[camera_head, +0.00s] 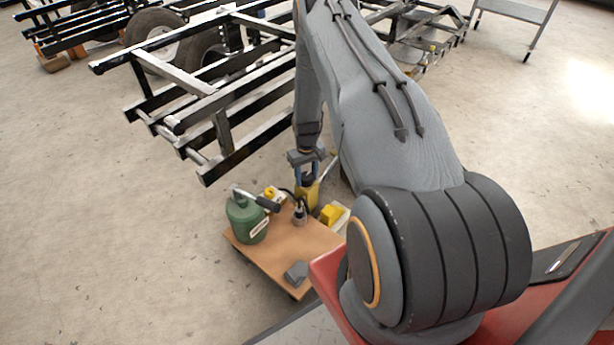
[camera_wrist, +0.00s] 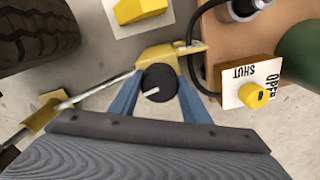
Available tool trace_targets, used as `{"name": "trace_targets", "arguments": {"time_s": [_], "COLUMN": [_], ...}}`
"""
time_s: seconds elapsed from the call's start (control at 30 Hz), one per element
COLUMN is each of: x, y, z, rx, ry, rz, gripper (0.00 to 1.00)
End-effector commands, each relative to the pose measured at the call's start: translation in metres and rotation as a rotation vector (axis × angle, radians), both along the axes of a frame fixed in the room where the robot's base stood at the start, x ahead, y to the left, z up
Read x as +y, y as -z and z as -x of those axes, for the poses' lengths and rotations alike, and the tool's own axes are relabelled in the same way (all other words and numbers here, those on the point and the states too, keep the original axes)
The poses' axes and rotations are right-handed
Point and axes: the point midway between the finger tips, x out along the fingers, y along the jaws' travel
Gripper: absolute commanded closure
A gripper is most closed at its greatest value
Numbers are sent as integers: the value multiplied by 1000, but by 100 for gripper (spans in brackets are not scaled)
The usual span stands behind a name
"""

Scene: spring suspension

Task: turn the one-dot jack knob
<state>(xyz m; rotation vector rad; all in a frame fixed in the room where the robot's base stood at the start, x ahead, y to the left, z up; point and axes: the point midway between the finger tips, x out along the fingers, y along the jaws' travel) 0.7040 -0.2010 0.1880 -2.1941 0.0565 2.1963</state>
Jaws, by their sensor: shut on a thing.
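In the wrist view, the yellow jack body (camera_wrist: 158,58) carries a round black knob (camera_wrist: 160,76) with a white pointer line. My gripper's two blue fingers (camera_wrist: 158,90) lie on either side of this knob and are shut on it. I cannot make out any dot on it. In the head view the knob is mostly hidden by the gripper.
A yellow knob (camera_wrist: 254,95) on a plate marked SHUT and OPEN sits right of the jack. A yellow block (camera_wrist: 140,9) lies on a white plate. A green can (camera_head: 246,220) and grey block (camera_head: 296,272) stand on the brown board (camera_head: 268,257). A black frame (camera_head: 190,92) stands close behind.

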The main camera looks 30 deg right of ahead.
Motion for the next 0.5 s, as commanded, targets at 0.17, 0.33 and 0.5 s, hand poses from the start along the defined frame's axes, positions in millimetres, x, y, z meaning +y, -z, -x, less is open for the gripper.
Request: {"name": "trace_targets", "arguments": {"time_s": [0.17,0.33,0.5], "x": [0,0,0], "y": [-2,-2,-2], "z": [-3,-3,-3], "rx": [-6,-6,-6], "ry": [-166,-328,-489], "rz": [2,3,3], "gripper": [79,79,79]}}
